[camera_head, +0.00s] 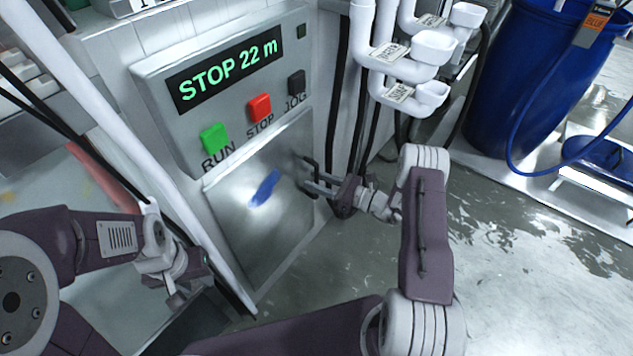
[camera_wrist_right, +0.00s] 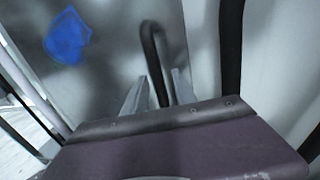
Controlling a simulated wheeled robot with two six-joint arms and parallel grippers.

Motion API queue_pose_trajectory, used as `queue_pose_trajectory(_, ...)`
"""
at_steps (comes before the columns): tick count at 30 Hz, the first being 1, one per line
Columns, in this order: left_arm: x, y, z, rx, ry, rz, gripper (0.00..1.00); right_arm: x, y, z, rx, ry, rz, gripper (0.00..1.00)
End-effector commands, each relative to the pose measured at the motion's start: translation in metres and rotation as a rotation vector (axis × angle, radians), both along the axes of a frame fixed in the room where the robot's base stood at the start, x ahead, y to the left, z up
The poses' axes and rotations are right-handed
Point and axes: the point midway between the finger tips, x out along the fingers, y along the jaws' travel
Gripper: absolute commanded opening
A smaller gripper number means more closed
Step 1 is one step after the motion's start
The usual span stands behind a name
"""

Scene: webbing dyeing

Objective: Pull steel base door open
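The steel base door (camera_head: 248,235) is a brushed metal panel with a blue smear, below the control panel. It looks closed against the machine. Its black bar handle (camera_head: 315,165) is near the right edge. My right gripper (camera_head: 312,181) is at the handle with its fingers apart. In the right wrist view, the handle (camera_wrist_right: 152,52) passes between the fingers of the right gripper (camera_wrist_right: 157,88), and a gap shows beside it. The door (camera_wrist_right: 105,45) also shows there. My left gripper (camera_head: 190,285) is low at the left, away from the door; its fingertips are unclear.
Above the door is a control panel (camera_head: 225,85) with green, red and black buttons. White pipes with funnels (camera_head: 405,60) and dark hoses stand right of the door. A blue barrel (camera_head: 525,75) stands further right. The wet floor (camera_head: 520,260) at right is open.

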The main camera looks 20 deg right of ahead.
Motion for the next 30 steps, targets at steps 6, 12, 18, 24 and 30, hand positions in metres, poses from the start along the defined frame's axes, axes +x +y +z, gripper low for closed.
queue_pose_trajectory(6,0.0000,0.0000,0.0000,0.000,0.000,0.000,0.36,-0.0002,-0.0002,-0.0002,0.000,0.000,0.000,0.00)
queue_pose_trajectory(12,0.0000,0.0000,0.0000,0.000,0.000,0.000,0.36,-0.0003,-0.0002,-0.0003,0.000,0.000,0.000,0.00)
queue_pose_trajectory(18,0.0000,0.0000,0.0000,0.000,0.000,0.000,0.36,-0.0003,-0.0002,-0.0004,0.000,0.000,0.000,0.00)
queue_pose_trajectory(24,0.0000,0.0000,0.0000,0.000,0.000,0.000,0.36,-0.0003,-0.0002,-0.0004,0.000,0.000,0.000,0.00)
queue_pose_trajectory(30,0.0000,0.0000,-0.0001,0.000,0.000,0.000,0.36,-0.0004,-0.0002,-0.0005,0.000,0.000,0.000,0.00)
